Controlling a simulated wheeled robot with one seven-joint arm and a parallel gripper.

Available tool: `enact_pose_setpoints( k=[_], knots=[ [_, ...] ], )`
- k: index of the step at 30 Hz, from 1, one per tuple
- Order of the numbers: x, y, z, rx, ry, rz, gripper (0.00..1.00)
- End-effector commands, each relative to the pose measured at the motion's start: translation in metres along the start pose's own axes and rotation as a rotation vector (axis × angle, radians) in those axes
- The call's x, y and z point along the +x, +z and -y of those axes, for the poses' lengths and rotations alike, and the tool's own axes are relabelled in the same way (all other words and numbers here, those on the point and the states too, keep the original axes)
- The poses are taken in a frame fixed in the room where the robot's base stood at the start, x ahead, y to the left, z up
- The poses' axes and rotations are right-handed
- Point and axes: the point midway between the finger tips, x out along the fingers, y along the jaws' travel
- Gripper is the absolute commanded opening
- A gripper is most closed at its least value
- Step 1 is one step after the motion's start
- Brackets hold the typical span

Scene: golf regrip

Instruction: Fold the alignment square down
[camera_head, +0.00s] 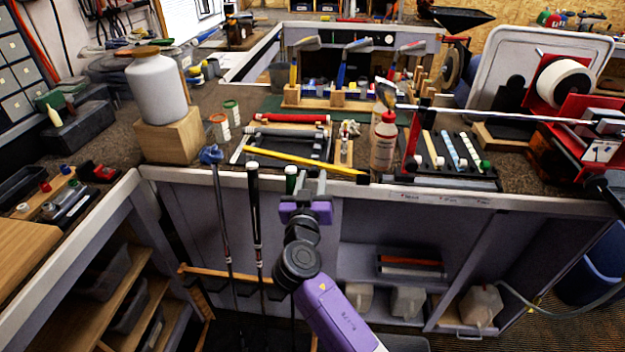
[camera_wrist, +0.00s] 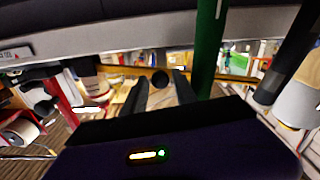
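I cannot pick out an alignment square for certain. A long yellow bar (camera_head: 300,163) with a dark end lies slantwise near the bench's front edge, beside a dark frame (camera_head: 290,142) with red and grey rollers. My gripper (camera_head: 311,182) is in front of the bench edge, near the bar's right half and apart from it as far as I can see. In the wrist view, which looks upside down, the two dark fingers (camera_wrist: 160,92) stand apart with nothing clearly held. A yellowish bar (camera_wrist: 115,69) and a dark round thing (camera_wrist: 160,78) show beyond them.
A green grip (camera_head: 291,178) stands close left of my gripper, beside a black-gripped club (camera_head: 254,205) and a blue-topped club (camera_head: 218,205). A red-capped bottle (camera_head: 383,145) stands right of the bar. A red stand with a white roll (camera_head: 566,84) is at far right.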

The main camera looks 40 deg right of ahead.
Motion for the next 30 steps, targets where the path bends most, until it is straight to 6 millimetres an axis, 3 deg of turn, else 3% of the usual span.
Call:
enact_pose_setpoints(
  k=[5, 12, 18, 28, 30],
  knots=[
    [-0.013, 0.001, 0.001, 0.0, -0.002, -0.001, 0.34],
    [-0.053, 0.002, 0.001, 0.001, -0.003, 0.0, 0.34],
    [-0.074, 0.001, 0.001, -0.001, -0.001, -0.001, 0.34],
    [-0.078, 0.0, 0.0, -0.001, 0.0, 0.0, 0.34],
    [-0.077, -0.001, -0.001, -0.001, 0.003, 0.001, 0.22]
  ],
)
